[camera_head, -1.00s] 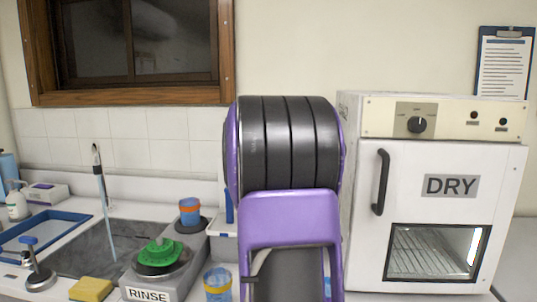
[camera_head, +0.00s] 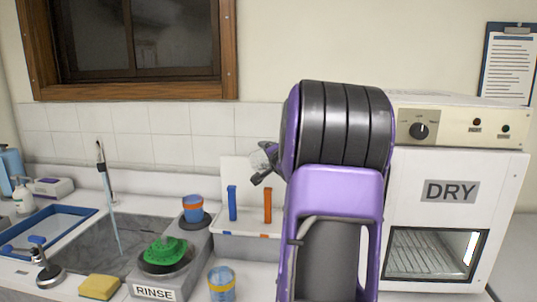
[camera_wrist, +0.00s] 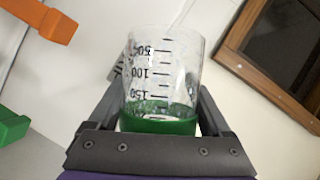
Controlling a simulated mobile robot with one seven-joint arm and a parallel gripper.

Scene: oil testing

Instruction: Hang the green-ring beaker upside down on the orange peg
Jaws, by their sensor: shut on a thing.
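The clear beaker with the green ring (camera_wrist: 163,75) fills the middle of the wrist view, with its green band near the gripper. My gripper (camera_wrist: 160,112) has a finger on each side of it and is shut on it. In the head view the glass (camera_head: 261,159) shows small beside my gripper (camera_head: 265,173), mostly hidden by my arm; its tilt is hard to judge. The orange peg (camera_head: 268,205) stands on the white rack (camera_head: 240,168), below the beaker in the head view. In the wrist view the orange peg (camera_wrist: 40,15) is at upper left, apart from the beaker.
A blue peg (camera_head: 232,203) stands left of the orange one. A green peg (camera_wrist: 12,125) shows in the wrist view. The DRY oven (camera_head: 440,165) is to the right. The RINSE unit (camera_head: 153,293), an orange-and-blue cup (camera_head: 193,209) and the sink are to the left.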

